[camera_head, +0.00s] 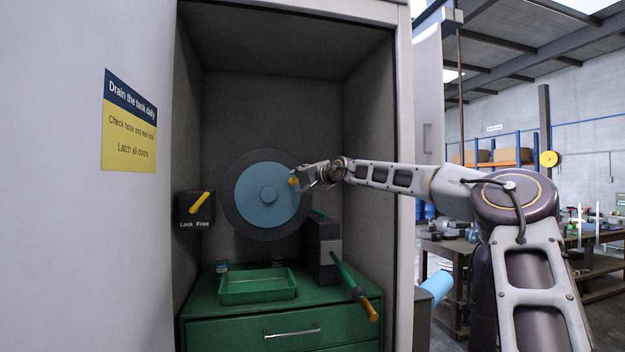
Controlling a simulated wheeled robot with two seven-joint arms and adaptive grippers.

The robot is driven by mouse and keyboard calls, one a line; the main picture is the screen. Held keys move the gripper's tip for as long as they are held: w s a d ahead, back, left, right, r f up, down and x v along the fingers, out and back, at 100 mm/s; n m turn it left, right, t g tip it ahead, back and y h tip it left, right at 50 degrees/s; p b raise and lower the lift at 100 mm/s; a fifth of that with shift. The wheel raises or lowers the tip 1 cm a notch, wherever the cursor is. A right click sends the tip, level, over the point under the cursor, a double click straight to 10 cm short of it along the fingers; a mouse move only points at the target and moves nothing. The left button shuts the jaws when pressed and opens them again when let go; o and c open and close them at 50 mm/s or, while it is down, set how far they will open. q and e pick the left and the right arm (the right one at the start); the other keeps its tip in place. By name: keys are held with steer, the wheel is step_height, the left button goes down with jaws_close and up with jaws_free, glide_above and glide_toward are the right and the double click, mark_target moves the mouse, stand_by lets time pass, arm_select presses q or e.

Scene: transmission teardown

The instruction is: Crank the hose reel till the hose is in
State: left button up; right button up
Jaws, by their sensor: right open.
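The hose reel (255,208) is a blue disc with a dark rim, upright inside the open cabinet. Its yellow crank knob (293,181) shows at the disc's right edge. My right gripper (299,179) is open at the knob; I cannot tell whether its fingers touch it. A green hose (343,268) comes out of a dark and grey guide block (324,252) and hangs over the front, ending in a yellow nozzle (370,311). A yellow lever (199,203) sits on the dark Lock/Free box (183,215), its upper end leaning right. My left gripper is not in view.
A green tray (258,298) sits on the green drawer cabinet (215,335) below the reel. The cabinet walls close in on both sides. A white door (60,240) with a yellow and blue sign (129,125) fills the left. Workbenches (460,250) stand outside at right.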

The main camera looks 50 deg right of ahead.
steer(key=v, duration=0.6)
stand_by(0.7)
steer(key=shift+s, duration=0.1)
